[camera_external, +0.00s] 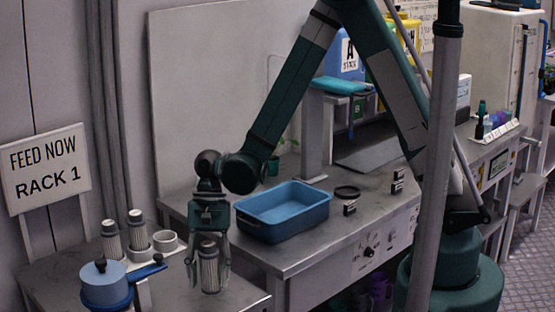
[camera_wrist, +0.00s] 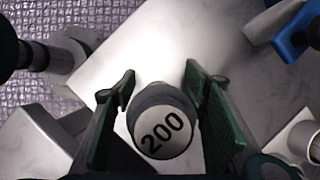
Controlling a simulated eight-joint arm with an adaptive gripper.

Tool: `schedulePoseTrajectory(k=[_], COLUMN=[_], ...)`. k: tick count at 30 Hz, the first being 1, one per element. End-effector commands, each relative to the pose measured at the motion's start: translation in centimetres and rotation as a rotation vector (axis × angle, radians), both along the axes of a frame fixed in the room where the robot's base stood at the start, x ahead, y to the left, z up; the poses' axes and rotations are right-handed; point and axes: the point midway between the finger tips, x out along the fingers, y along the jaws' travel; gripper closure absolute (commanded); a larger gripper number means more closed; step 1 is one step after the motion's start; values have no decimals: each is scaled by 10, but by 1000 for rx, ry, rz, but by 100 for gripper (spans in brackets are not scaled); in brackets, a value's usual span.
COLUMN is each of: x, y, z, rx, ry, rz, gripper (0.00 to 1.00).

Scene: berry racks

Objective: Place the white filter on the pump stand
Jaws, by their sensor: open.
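A white ribbed filter (camera_external: 209,272) with a grey cap stands upright on the left table. My gripper (camera_external: 208,280) points down over it, with one finger on each side. In the wrist view the round filter top marked 200 (camera_wrist: 160,133) lies between the open fingers of my gripper (camera_wrist: 159,78). Two similar filters, a left one (camera_external: 111,242) and a right one (camera_external: 137,232), stand to the left in a pale holder beside an empty white cup (camera_external: 165,241). A blue pump-like body (camera_external: 106,287) with a side handle stands at the front left. I cannot tell which part is the pump stand.
A sign reading FEED NOW RACK 1 (camera_external: 44,168) stands behind the left table. A blue tray (camera_external: 283,211) sits on the bench to the right, near a dark round ring (camera_external: 347,192). The left table's surface is bare around the gripped area's right side.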

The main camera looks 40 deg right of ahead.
Motion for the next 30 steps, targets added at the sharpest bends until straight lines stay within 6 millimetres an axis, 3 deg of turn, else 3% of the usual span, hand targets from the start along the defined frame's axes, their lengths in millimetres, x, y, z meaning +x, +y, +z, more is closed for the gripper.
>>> schedulePoseTrajectory(k=[14, 30], x=[3, 22], y=[-4, -24], z=[14, 82], rx=[0, 0], ry=[0, 0], rz=[-1, -1], gripper=[56, 56])
